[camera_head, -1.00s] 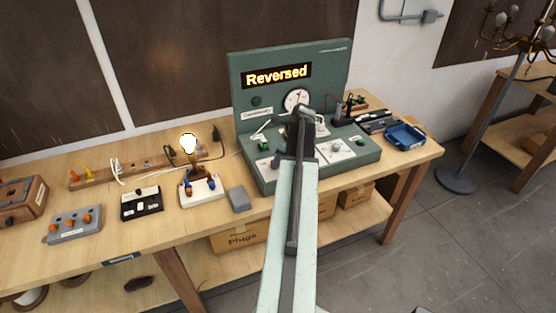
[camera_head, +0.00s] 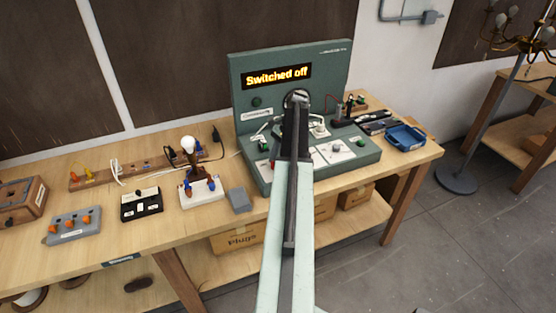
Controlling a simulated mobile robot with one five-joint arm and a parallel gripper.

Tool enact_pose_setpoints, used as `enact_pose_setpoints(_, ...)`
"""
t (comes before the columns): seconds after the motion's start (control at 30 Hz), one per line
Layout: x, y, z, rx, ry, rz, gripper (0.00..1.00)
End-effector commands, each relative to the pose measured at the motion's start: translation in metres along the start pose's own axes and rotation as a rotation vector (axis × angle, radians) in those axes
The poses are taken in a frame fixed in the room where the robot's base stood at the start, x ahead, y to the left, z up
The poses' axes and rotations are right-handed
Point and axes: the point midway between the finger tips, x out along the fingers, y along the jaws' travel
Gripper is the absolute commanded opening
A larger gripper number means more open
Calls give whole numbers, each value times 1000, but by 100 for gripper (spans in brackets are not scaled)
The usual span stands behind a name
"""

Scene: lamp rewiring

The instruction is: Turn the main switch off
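The green test bench panel (camera_head: 240,75) stands on the wooden table, and its display (camera_head: 276,76) reads "Switched off". I cannot single out the main switch for sure. Contact and finger opening cannot be told. The lamp bulb (camera_head: 188,144) is unlit and stands upright on its white base (camera_head: 203,191).
A grey block (camera_head: 239,200) and a black box (camera_head: 141,204) lie on the table (camera_head: 110,240) left of the bench. A blue tray (camera_head: 405,136) is at the right end. A chandelier stand (camera_head: 480,130) is on the floor at right.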

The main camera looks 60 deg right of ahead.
Motion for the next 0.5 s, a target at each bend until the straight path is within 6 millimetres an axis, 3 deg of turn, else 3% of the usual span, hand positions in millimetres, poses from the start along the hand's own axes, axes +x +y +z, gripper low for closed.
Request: enact_pose_setpoints(0.5,1,0,1,-382,-3,166,0)
